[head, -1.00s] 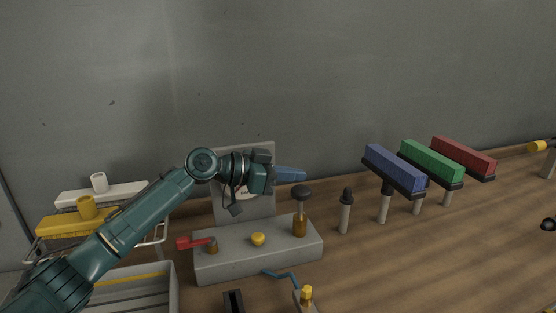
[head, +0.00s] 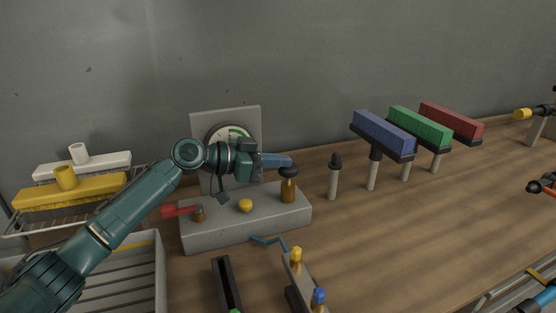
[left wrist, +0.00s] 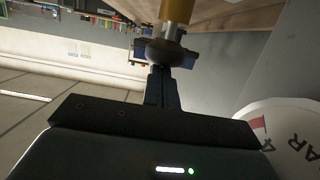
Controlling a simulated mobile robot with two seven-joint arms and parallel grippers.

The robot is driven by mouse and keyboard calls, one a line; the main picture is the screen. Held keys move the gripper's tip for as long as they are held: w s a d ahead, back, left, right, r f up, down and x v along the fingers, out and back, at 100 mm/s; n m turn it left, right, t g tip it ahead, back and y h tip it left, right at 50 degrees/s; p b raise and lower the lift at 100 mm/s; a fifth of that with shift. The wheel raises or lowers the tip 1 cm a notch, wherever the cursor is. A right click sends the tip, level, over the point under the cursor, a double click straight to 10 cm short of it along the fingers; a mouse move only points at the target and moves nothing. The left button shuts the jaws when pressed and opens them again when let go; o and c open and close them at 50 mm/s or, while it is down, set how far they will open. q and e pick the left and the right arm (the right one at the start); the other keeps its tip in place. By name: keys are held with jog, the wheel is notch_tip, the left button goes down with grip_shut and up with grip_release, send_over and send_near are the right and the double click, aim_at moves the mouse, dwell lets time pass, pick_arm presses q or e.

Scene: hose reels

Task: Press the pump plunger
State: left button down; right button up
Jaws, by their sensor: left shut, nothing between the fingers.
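The pump is a grey block (head: 240,228) with a dark round plunger knob (head: 289,173) above a brass cylinder (head: 288,192). The knob sits low, close to the cylinder's top, with little rod showing. My left gripper (head: 289,161) is shut and empty, its blue fingertips directly over the knob and seemingly touching it. In the left wrist view the shut fingers (left wrist: 161,82) meet the dark knob (left wrist: 168,54), with the brass cylinder (left wrist: 176,10) beyond. A gauge (head: 228,132) with a green arc stands behind the block, partly hidden by my arm. My right gripper is not in view.
The block also carries a red lever (head: 180,210) and a yellow button (head: 245,205). A dark-topped post (head: 334,175) and blue (head: 384,131), green (head: 420,125) and red (head: 451,119) blocks on stands are to the right. A slatted crate (head: 158,260) is at front left.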

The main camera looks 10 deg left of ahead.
pick_arm(q)
jog(key=shift+f, duration=0.55)
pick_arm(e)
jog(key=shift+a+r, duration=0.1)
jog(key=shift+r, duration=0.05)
pick_arm(q)
jog(key=b+v, duration=0.2)
jog(key=v, duration=1.1)
jog(key=shift+r, duration=0.2)
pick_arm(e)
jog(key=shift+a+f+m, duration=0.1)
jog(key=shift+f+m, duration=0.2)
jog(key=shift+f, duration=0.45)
pick_arm(q)
jog(key=shift+s, duration=0.1)
